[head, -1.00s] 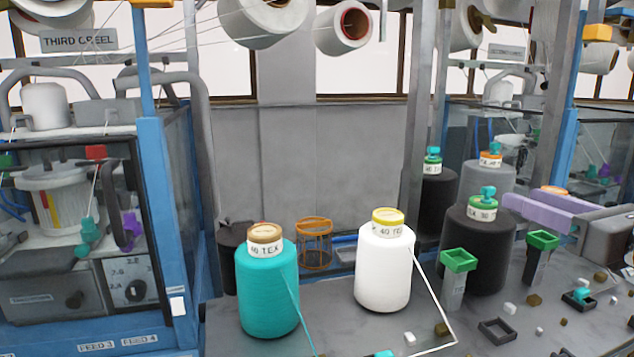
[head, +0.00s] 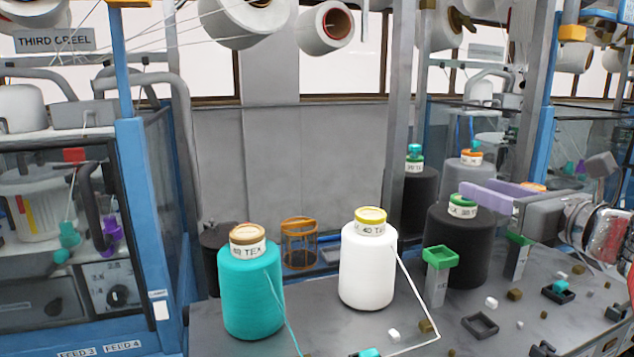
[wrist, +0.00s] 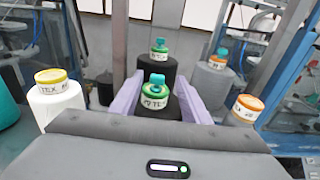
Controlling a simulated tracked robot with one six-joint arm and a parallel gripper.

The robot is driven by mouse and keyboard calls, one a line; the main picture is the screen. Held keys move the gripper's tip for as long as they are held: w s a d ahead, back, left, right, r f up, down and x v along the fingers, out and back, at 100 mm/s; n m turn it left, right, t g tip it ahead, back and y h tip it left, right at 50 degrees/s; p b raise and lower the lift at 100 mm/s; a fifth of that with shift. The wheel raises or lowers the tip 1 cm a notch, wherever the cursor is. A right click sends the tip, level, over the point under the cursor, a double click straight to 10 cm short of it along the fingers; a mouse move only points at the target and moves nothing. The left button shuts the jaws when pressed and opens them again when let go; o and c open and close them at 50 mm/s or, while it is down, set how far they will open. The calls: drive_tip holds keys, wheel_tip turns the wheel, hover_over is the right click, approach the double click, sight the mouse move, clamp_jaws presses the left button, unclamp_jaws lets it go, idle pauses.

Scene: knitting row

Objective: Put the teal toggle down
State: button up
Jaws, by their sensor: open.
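My gripper (head: 486,197) has two lavender fingers, open and empty. In the head view they are level with the top of the front black cone (head: 455,245). In the wrist view a teal toggle (wrist: 157,80) stands on this cone's green cap (wrist: 157,99), between the open fingers in the picture; contact cannot be told. In the head view the fingers hide this toggle. Other teal toggles top the rear black cone (head: 414,150) and grey cone (head: 474,145). Teal knobs (head: 68,235) sit on the left machine. A teal piece (head: 560,287) sits in a small black frame.
A teal cone (head: 252,295) and a white cone (head: 367,270) stand on the grey table. Green-topped posts (head: 440,258), small cubes and black frames are nearby. A grey upright (head: 397,120) rises behind. Yarn runs from the teal and white cones.

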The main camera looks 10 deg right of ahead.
drive_tip(key=shift+w+a+f, duration=0.1)
drive_tip(key=shift+w+a, duration=0.05)
drive_tip(key=shift+w, duration=0.55)
drive_tip(key=shift+w+a+f, duration=0.1)
drive_tip(key=shift+w+a, duration=0.1)
drive_tip(key=shift+w, duration=0.55)
drive_tip(key=shift+w+a, duration=0.15)
drive_tip(key=shift+w, duration=0.55)
clamp_jaws()
